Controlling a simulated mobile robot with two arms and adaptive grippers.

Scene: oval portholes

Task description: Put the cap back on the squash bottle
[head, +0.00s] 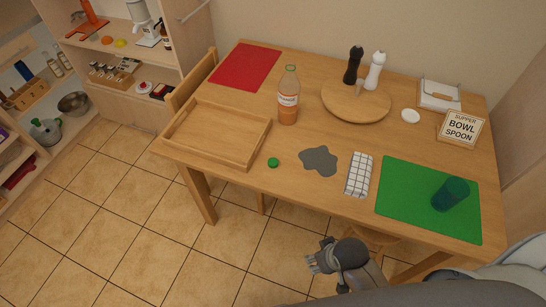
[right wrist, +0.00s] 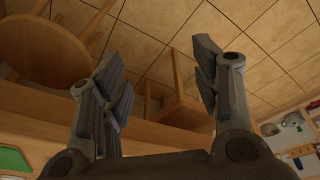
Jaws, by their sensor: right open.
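The squash bottle (head: 288,97) stands upright on the table, clear with a label and orange squash in its lower part. A small green cap (head: 272,162) lies on the table near the front edge, in front of the bottle and apart from it. My right gripper (head: 314,256) is below and in front of the table's front edge, away from both. In the right wrist view, its two fingers (right wrist: 158,65) are spread with nothing between them; floor and wooden furniture show beyond. My left gripper is in neither view.
A wooden tray (head: 177,142) is left of the cap, and a grey splat-shaped mat (head: 319,160) right of it. A checked cloth (head: 358,174), a green mat (head: 405,205) with a dark green cup (head: 450,194), and a round board (head: 345,108) with mills stand further right.

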